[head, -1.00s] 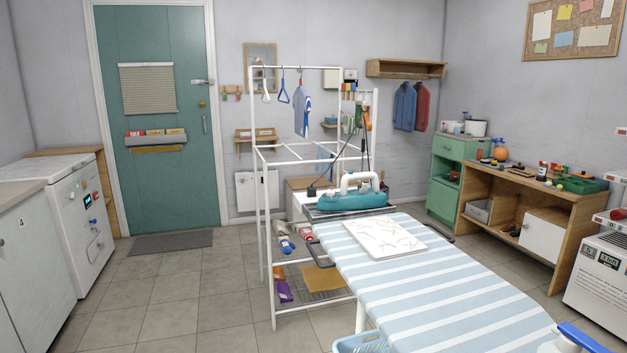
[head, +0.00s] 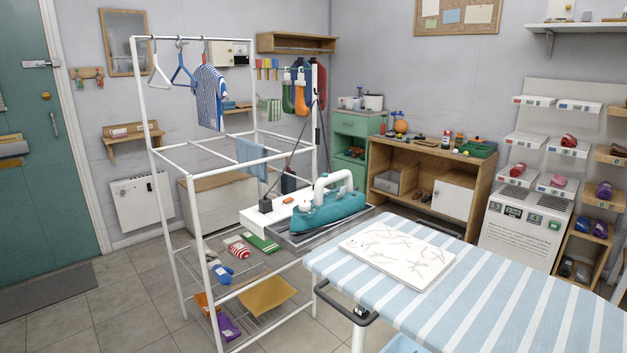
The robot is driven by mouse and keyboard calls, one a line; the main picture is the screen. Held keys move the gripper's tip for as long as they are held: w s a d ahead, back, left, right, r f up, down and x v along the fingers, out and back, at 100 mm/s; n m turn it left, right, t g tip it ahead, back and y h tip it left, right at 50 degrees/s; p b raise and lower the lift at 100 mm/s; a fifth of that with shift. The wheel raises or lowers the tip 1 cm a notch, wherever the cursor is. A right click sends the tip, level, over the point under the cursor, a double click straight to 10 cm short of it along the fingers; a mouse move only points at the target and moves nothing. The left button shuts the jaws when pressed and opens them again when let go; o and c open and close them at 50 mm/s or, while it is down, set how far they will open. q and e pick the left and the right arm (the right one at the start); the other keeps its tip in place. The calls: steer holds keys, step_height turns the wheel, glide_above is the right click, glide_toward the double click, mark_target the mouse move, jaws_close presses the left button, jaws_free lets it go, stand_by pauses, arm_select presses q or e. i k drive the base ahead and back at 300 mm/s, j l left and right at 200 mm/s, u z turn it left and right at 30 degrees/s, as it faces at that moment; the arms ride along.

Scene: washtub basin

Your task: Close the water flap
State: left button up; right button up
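A large teal iron (head: 328,212) with a white handle (head: 333,180) rests on a grey metal tray (head: 350,225) at the far left end of the striped ironing board (head: 480,280). A small white part (head: 304,206) shows on the iron's left end. I cannot tell from here whether it is the water flap, or whether the flap is open or shut. Neither of my grippers is in view.
A white clothes rack (head: 208,270) stands left of the iron. A white board (head: 397,257) lies on the ironing board. A dark rail (head: 345,308) edges the board's near left corner. A wooden cabinet (head: 425,160) stands behind.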

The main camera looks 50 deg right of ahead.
mark_target(342, 190)
steer(key=i+z, duration=0.3)
steer(key=i, duration=0.15)
steer(key=i+j+z, duration=0.1)
steer(key=i+z, duration=0.15)
steer(key=i, duration=0.25)
steer(key=i+j+z, duration=0.15)
steer(key=i+z, duration=0.15)
steer(key=i, duration=0.15)
